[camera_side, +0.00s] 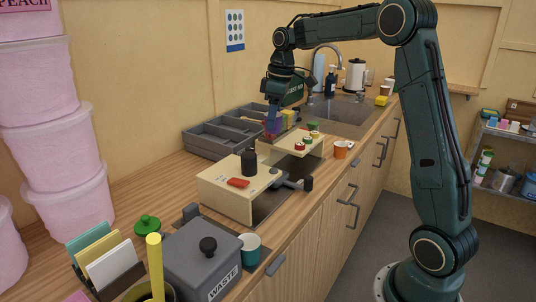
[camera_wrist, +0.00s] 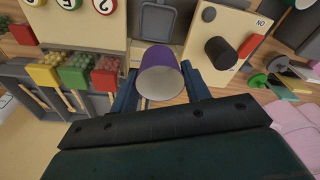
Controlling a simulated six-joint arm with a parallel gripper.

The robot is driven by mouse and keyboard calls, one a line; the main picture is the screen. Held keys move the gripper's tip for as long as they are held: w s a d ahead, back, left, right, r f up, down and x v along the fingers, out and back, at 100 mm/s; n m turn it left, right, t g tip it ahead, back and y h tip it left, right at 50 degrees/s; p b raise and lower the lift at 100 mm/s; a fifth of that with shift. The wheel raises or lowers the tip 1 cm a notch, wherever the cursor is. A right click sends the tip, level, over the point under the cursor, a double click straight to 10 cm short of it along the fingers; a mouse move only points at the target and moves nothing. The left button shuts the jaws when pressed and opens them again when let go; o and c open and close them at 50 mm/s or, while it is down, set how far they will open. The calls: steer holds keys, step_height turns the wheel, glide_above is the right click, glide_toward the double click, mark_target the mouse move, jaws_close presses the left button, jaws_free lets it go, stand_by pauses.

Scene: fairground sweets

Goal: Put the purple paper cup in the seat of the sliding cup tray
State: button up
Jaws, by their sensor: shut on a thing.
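My gripper (camera_wrist: 162,88) is shut on the purple paper cup (camera_wrist: 160,82), with one blue finger on each side of it in the wrist view. The cup's pale open mouth faces the wrist camera. In the side view my gripper (camera_side: 273,126) hangs over the counter by the far cream unit, and the cup is hard to make out there. What looks like the grey sliding cup tray (camera_wrist: 158,20) lies beyond the cup in the wrist view, between the two cream units. The cup is apart from its squarish seat, whose near edge it partly hides.
The near cream unit (camera_side: 225,193) carries a black cylinder (camera_side: 249,161) and a red switch (camera_side: 238,182). The far cream unit (camera_side: 275,148) has numbered buttons. Grey compartments (camera_side: 205,143) with scoops stand at the left. An orange cup (camera_side: 340,149) and a waste box (camera_side: 200,262) are nearby.

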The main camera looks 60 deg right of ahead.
mark_target(279, 131)
step_height(279, 131, down, 11)
steer(key=shift+r, duration=0.1)
stand_by(0.3)
steer(key=shift+f, duration=2.1)
steer(key=shift+f, duration=0.1)
steer(key=o, duration=0.9)
steer(key=shift+o, duration=0.2)
steer(key=r, duration=0.3)
steer(key=s+r, duration=0.1)
steer(key=r, duration=0.7)
steer(key=shift+s+d+r, duration=0.2)
steer(key=shift+s+d, duration=0.05)
steer(key=shift+d, duration=0.1)
steer(key=shift+s+r, duration=0.1)
steer(key=shift+r, duration=0.25)
